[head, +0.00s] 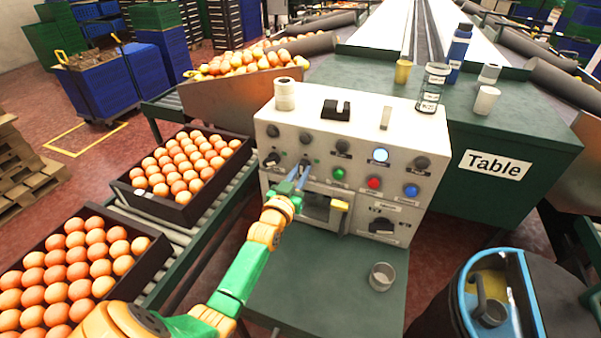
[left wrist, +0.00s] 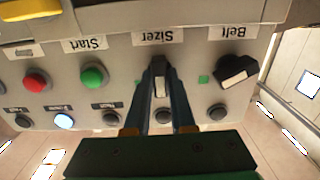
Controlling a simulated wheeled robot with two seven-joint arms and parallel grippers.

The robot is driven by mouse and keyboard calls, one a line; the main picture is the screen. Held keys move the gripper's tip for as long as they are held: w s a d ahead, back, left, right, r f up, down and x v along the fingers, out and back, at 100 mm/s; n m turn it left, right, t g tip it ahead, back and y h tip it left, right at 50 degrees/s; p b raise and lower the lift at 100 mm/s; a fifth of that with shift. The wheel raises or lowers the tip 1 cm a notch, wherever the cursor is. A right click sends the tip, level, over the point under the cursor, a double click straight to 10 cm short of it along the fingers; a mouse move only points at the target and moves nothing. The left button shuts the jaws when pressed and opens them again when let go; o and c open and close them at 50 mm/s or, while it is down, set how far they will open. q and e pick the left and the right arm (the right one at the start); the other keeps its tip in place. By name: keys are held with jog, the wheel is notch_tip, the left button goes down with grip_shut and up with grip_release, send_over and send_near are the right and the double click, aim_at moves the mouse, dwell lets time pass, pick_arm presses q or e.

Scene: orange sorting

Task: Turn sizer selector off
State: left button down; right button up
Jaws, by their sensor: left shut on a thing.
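The sizer selector (left wrist: 160,78) is a black knob with a pale bar, beside the "Sizer" label on the control panel (head: 400,118). In the left wrist view, which is upside down, its bar points nearly straight up and down. My left gripper (head: 297,178) reaches the panel's left part, and its blue-grey fingers stand on either side of the knob, shut on it. The fingers partly hide the knob in the head view. The belt selector (left wrist: 237,72) beside it is turned at a slant. My right gripper is not in view.
A green start button (left wrist: 94,76) and a red button (left wrist: 36,80) sit near the selector. A metal cup (head: 382,277) stands on the green shelf below the panel. Crates of oranges (head: 150,262) line the conveyor at left. A blue-rimmed bin (head: 470,300) stands at right.

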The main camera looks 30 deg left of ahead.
pick_arm(q)
jog(key=shift+r, duration=0.1)
jog(key=c, duration=0.8)
grip_release()
jog(key=shift+o, duration=0.2)
jog(key=v, duration=0.7)
jog(key=shift+p, duration=0.4)
